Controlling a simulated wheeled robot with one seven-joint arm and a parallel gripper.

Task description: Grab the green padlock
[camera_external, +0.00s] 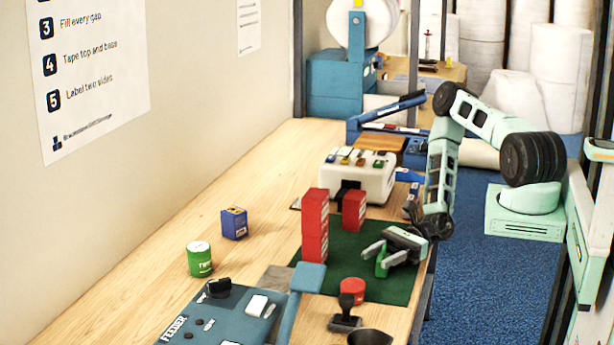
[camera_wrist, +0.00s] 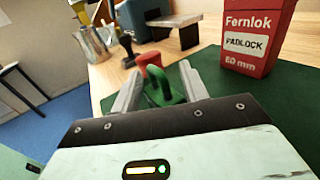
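The green padlock (camera_external: 381,264) is at the right part of the dark green mat (camera_external: 345,248). In the wrist view the padlock (camera_wrist: 160,88) shows its green shackle and body between my two fingers. My gripper (camera_external: 382,256) is low over the mat, with one finger on each side of the padlock. In the wrist view my gripper (camera_wrist: 158,82) is open, with its fingers spread apart. I cannot tell whether either finger touches the padlock. Part of the padlock's body is hidden behind the gripper's front edge.
A tall red padlock box (camera_external: 315,228) and a shorter red box (camera_external: 354,210) stand on the mat. A red round container (camera_external: 352,290) and a black-handled stamp (camera_external: 346,312) are in front. A blue feeder (camera_external: 225,315), green can (camera_external: 199,260) and blue box (camera_external: 234,222) are left.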

